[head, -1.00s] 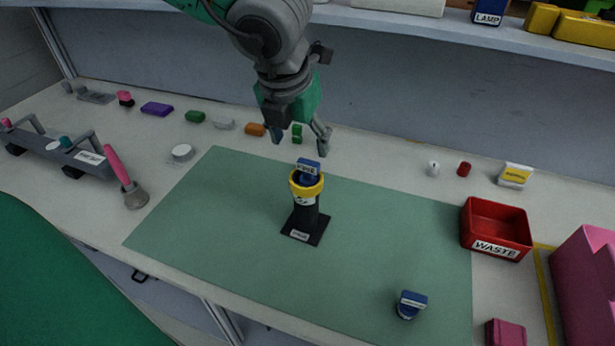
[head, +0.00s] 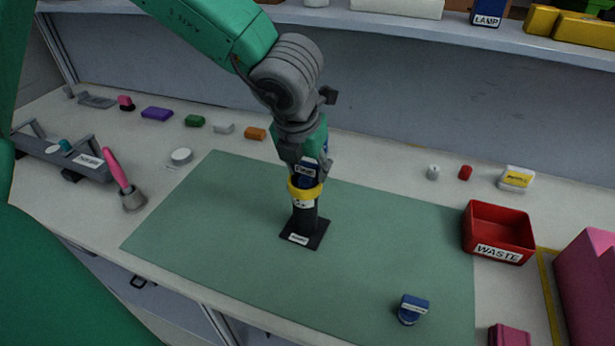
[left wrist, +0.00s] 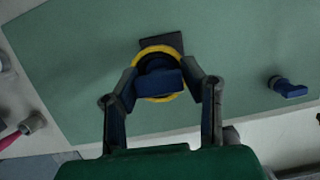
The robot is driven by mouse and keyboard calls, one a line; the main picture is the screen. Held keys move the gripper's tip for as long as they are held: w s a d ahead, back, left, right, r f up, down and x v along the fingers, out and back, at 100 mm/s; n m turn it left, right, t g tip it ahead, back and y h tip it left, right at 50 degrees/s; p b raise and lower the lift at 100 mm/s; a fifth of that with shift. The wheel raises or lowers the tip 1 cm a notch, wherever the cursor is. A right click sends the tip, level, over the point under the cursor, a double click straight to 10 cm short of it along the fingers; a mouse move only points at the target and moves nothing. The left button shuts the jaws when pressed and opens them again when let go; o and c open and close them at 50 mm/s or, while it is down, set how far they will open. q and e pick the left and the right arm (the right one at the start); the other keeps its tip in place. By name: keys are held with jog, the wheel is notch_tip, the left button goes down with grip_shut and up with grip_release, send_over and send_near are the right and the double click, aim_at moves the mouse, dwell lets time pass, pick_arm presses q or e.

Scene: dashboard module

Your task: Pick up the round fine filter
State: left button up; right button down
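A blue piece (head: 306,174) with a white label sits on top of a dark upright holder (head: 304,220) with a yellow ring (head: 304,190), on a black base on the green mat. It also shows in the left wrist view as a blue handle (left wrist: 158,82) inside the ring. The label is too small to read surely. My left gripper (head: 310,170) points down over the piece. In the left wrist view its open fingers (left wrist: 160,75) stand on both sides of the handle; I cannot tell whether they touch it. My right gripper is not in view.
A second blue piece (head: 413,308) lies on the green mat (head: 200,220) at front right. A red WASTE bin (head: 498,235) stands right of the mat. Several small coloured blocks line the back. A pink brush (head: 118,175) and grey rack (head: 60,155) are at left.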

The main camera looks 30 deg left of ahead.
pick_arm(q)
jog(key=shift+c, duration=0.7)
